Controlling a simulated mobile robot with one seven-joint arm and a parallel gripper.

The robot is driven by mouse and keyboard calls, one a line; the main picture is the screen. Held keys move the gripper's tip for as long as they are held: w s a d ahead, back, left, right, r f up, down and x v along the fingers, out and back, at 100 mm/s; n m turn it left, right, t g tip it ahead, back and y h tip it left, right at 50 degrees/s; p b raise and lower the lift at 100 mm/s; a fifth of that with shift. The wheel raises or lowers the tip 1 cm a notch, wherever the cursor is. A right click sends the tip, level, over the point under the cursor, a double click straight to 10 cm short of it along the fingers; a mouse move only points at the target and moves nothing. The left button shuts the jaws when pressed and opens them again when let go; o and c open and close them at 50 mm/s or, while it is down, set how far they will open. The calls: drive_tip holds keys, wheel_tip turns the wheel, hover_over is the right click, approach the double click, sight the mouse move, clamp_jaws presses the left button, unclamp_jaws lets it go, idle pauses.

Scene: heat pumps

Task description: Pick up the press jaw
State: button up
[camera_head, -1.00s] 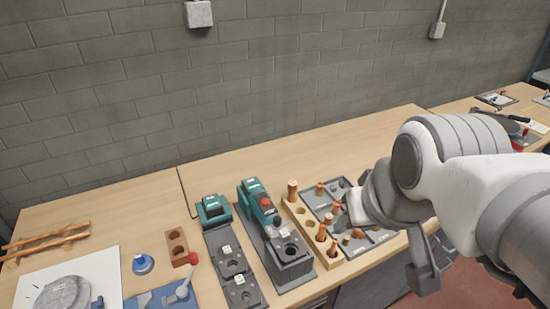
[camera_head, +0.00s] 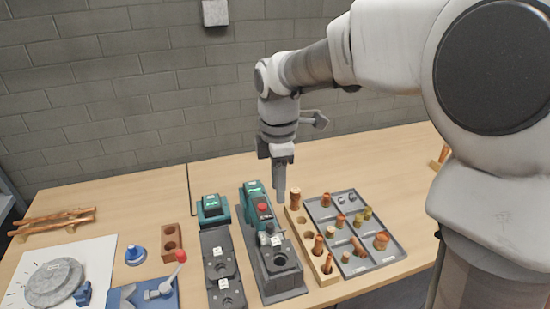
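I cannot tell for certain which part is the press jaw. A small grey metal piece (camera_head: 267,233) sits on the teal and grey press unit (camera_head: 282,268), beside its red knob, and may be it. Small grey pieces (camera_head: 342,199) also lie in the back of the sectioned grey tray (camera_head: 383,264). My gripper (camera_head: 281,193) points down above the bench, just behind the press unit and left of a copper fitting. Its fingers look edge-on, so their opening is unclear. No held object shows.
A wooden block (camera_head: 309,249) with copper fittings stands between press unit and tray. The bench behind is clear.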

sight(276, 241)
drive_tip(key=shift+n, duration=0.4)
drive_tip(key=f, duration=1.8)
drive_tip(key=shift+w+a+f, duration=0.1)
drive_tip(key=shift+w+a, duration=0.1)
drive_tip(key=shift+a, duration=0.05)
drive_tip(key=shift+c, duration=0.2)
clamp_jaws()
